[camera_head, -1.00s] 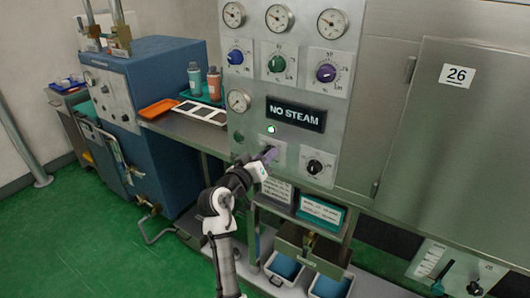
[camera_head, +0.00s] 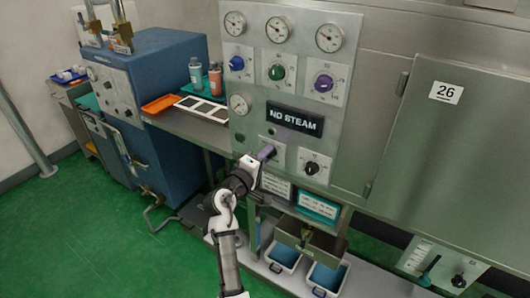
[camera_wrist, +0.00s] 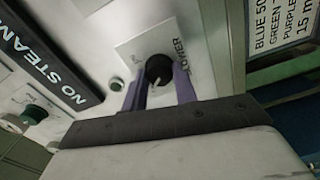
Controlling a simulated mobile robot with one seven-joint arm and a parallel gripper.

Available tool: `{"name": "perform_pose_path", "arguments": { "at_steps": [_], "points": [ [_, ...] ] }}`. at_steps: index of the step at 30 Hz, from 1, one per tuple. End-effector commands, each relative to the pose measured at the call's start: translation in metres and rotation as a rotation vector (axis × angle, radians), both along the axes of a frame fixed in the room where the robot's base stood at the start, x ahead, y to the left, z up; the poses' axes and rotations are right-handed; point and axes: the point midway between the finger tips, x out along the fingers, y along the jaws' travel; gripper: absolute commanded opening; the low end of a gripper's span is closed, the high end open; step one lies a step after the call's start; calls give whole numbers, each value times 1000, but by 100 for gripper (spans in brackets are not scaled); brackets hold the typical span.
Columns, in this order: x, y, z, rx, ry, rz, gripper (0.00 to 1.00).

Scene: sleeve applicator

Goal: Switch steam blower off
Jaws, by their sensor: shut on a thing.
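The steam blower switch is a black knob (camera_wrist: 158,70) on a white plate, its label partly hidden but reading "...LOWER". It shows in the wrist view between the purple fingers of my gripper (camera_wrist: 160,88), which is shut on it. In the head view my gripper (camera_head: 266,152) is at this plate below the NO STEAM sign (camera_head: 295,119) and hides the knob. A small lamp (camera_head: 271,130) above the plate looks dark; it also shows as dark green in the wrist view (camera_wrist: 117,84).
A second black knob (camera_head: 312,167) is on a plate to the right. Gauges and blue, green and purple knobs (camera_head: 324,83) are above. A steel door marked 26 (camera_head: 447,93) is at the right.

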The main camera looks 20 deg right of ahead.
Motion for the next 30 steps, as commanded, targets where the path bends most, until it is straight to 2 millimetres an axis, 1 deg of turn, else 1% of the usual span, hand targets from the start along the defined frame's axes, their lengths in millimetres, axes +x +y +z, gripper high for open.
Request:
{"name": "perform_pose_path", "arguments": {
  "at_steps": [9, 23, 24, 28, 30],
  "points": [
    [0, 0, 0, -55, 70, 0, 6],
    [0, 0, -1, -62, 80, 0, 6],
    [0, 0, -1, -62, 80, 0, 32],
    [0, 0, -1, -62, 79, 0, 49],
    [0, 0, -1, -61, 78, 0, 50]
  ]
}}
